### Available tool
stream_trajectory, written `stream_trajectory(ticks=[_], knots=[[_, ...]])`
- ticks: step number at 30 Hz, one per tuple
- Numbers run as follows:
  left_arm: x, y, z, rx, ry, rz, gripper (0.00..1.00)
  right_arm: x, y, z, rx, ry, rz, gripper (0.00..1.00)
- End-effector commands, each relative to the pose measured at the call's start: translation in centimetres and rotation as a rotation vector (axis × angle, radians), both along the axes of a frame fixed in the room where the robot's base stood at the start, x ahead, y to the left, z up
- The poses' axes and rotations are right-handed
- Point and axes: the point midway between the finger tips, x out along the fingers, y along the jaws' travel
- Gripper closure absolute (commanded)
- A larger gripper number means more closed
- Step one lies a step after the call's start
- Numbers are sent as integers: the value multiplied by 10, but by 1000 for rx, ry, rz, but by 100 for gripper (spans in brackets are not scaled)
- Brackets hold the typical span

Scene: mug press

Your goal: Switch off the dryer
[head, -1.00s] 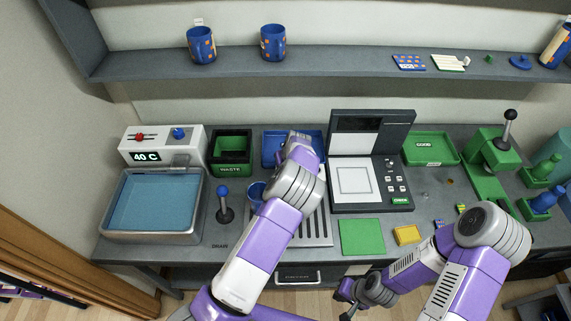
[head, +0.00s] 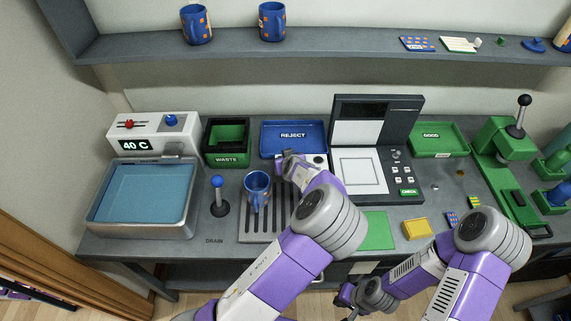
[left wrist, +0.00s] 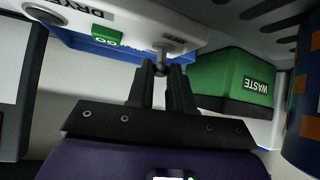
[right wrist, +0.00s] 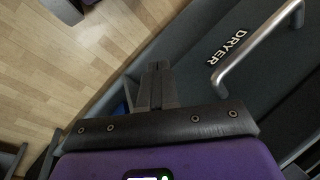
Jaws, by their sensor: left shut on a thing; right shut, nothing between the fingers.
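The dryer's white panel (left wrist: 185,22), with a cut-off dryer label and a green GO plate (left wrist: 103,45), fills the top of the left wrist view. A small grey switch lever (left wrist: 161,50) sticks out of it. My left gripper (left wrist: 161,72) is shut on this lever's end. In the head view my left gripper (head: 288,160) is at the white dryer box (head: 319,160), partly hidden by my arm. My right gripper (head: 350,297) is shut and empty, low in front of the counter; it also shows in the right wrist view (right wrist: 158,78).
A blue mug (head: 257,190) stands on the slatted drain, left of my left arm. The reject tray (head: 310,126) and waste bin (head: 227,159) are behind. A water basin (head: 105,215) is left. A metal handle (right wrist: 255,48) beside a DRYER label shows in the right wrist view.

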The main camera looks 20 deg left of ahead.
Motion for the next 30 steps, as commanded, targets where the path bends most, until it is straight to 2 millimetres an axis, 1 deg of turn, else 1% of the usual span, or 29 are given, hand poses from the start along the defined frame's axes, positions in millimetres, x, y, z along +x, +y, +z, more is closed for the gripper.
stream_trajectory(ticks=[1, 6, 9, 15, 25, 26, 30], knots=[[-2, -1, -6, 9, -26, -1, 100, 0, 0, -12, 0, 0, 0, 100], [-5, -2, -6, 29, -96, -1, 100, 0, 0, -25, 0, 0, 0, 100], [-6, -2, -6, 36, -122, -1, 100, 0, 0, -30, 0, 0, 0, 100], [-6, -2, -5, 42, -145, 0, 100, 0, 0, -33, 0, 0, 0, 100], [-6, -2, -4, 42, -146, 0, 100, 0, 0, -33, 0, 0, 0, 100], [-6, -2, -4, 42, -146, 0, 77, 0, 0, -33, 0, 0, 0, 100], [-6, -2, -4, 42, -145, 0, 55, 0, 0, -33, 0, 0, 0, 100]])
